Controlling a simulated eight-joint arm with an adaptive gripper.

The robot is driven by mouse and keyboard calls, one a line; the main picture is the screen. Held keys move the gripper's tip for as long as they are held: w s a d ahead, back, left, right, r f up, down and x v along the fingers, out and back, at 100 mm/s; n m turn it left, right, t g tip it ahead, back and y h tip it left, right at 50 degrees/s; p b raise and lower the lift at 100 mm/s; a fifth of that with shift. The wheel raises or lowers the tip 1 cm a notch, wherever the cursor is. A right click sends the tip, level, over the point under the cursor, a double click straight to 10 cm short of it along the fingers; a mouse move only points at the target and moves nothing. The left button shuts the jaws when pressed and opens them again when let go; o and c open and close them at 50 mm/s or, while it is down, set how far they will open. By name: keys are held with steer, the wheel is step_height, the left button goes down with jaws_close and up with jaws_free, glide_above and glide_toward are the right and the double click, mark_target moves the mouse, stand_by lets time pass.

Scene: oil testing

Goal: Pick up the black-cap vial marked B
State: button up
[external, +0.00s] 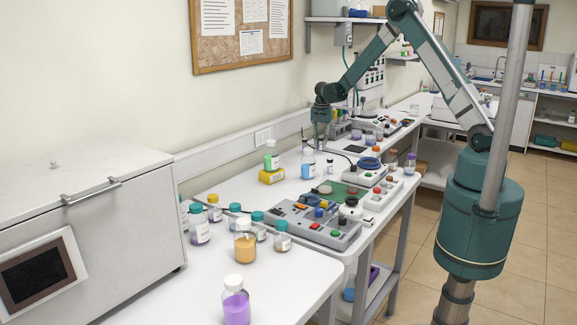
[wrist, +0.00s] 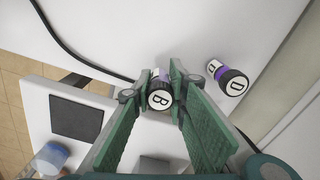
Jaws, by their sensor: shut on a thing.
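The vial marked B (wrist: 160,99) has a black cap with a white disc lettered B. In the wrist view it sits between the two green fingers of my gripper (wrist: 160,84), which is shut on it. The cap faces the camera. A second black-cap vial, marked D (wrist: 233,81), has a purple band and stands to the right of my gripper, apart from it. In the external view my gripper (external: 321,138) points down over the back of the bench; the vial marked B cannot be made out there.
A dark square pad (wrist: 82,117) and a black cable (wrist: 75,50) lie near the vial in the wrist view. In the external view a bottle with blue liquid (external: 308,170) and a green bottle on a yellow box (external: 271,176) stand nearby. Control boxes (external: 318,222) fill the right side.

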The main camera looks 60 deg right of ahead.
steer(key=shift+r+b, duration=0.35)
steer(key=shift+r, duration=3.95)
